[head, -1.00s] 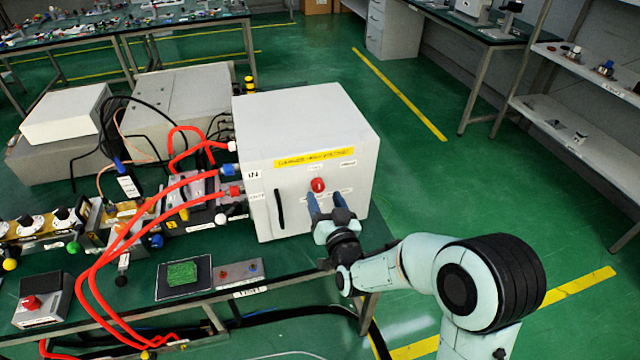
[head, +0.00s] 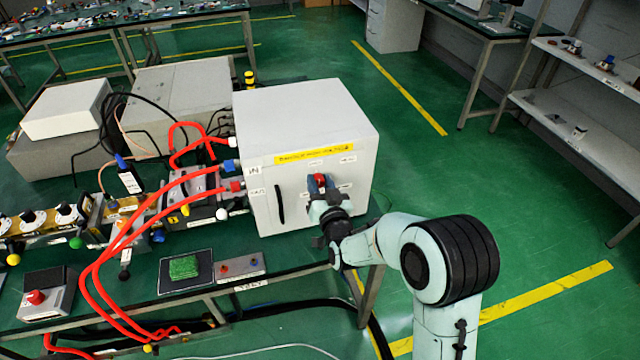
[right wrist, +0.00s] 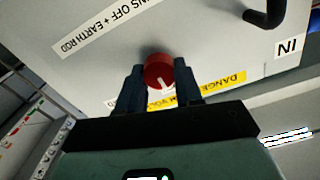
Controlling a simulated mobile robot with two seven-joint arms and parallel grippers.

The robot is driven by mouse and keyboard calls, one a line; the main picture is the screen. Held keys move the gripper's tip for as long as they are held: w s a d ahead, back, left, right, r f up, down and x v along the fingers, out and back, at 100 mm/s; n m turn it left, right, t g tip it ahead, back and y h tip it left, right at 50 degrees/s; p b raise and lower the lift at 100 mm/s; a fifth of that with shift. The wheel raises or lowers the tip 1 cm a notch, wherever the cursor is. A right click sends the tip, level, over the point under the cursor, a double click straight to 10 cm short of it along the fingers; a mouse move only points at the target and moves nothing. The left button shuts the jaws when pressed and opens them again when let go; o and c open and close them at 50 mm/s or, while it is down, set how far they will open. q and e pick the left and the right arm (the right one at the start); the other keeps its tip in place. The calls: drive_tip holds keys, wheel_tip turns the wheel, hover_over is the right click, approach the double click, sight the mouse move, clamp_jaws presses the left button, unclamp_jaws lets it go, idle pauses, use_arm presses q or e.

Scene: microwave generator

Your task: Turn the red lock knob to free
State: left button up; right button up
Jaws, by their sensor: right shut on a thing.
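The red lock knob (head: 320,179) is on the front of the white cabinet (head: 262,215), below a yellow danger label. In the right wrist view the knob (right wrist: 158,72) has a white pointer line on its face. My right gripper (head: 321,184) is at the knob, with one finger on each side. In the right wrist view the fingers (right wrist: 160,88) are shut on the knob. Part of the knob is hidden by the fingers in the head view. My left gripper is not in view.
A black handle (head: 280,204) stands out from the cabinet front, left of the knob. Thick red cables (head: 100,262) run from the cabinet's left side. A green pad (head: 184,267) and a small button box (head: 238,266) lie on the bench in front.

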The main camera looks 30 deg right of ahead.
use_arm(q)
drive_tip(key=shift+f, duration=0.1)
use_arm(e)
drive_tip(key=shift+f+n+b, duration=0.1)
drive_tip(key=shift+n+b, duration=1.05)
drive_tip(key=shift+n, duration=0.15)
drive_tip(key=shift+n+b, duration=0.4)
drive_tip(key=shift+n, duration=0.4)
drive_tip(key=n, duration=0.2)
drive_tip(key=shift+a+n, duration=0.1)
drive_tip(key=shift+n, duration=0.3)
drive_tip(key=n, duration=0.2)
drive_tip(key=shift+n+b, duration=0.35)
drive_tip(key=shift+n, duration=0.05)
drive_tip(key=n, duration=0.2)
drive_tip(key=shift+n, duration=0.3)
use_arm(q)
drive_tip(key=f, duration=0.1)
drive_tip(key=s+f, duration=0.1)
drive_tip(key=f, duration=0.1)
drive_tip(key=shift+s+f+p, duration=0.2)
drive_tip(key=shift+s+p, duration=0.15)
use_arm(e)
drive_tip(key=n, duration=0.5)
drive_tip(key=shift+a, duration=0.1)
drive_tip(key=shift+n, duration=0.3)
